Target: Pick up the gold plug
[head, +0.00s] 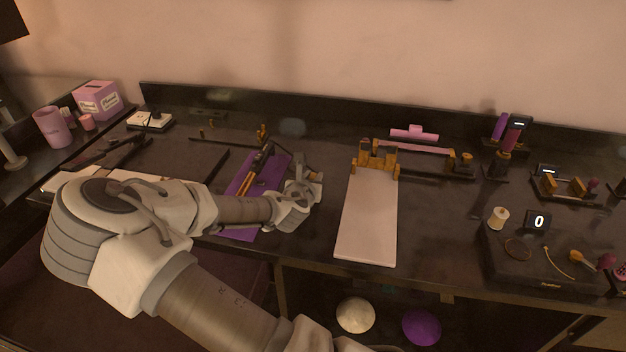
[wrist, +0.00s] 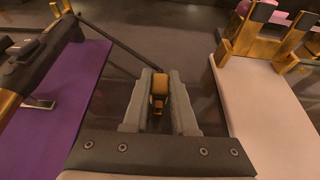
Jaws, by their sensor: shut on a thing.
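In the wrist view the gold plug (wrist: 159,85) sits between the two grey fingers of my gripper (wrist: 160,100), which are shut on it. A dark part shows at its near end. In the head view my gripper (head: 301,192) is above the black counter, between the purple mat and the white board.
The purple mat (head: 243,222) with a dark and gold device lies left of my gripper. The white board (head: 368,225) with gold fittings (head: 376,155) lies to the right. A thin black bar (wrist: 108,40) runs beyond the fingers. The black counter (head: 320,160) is bare behind my gripper.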

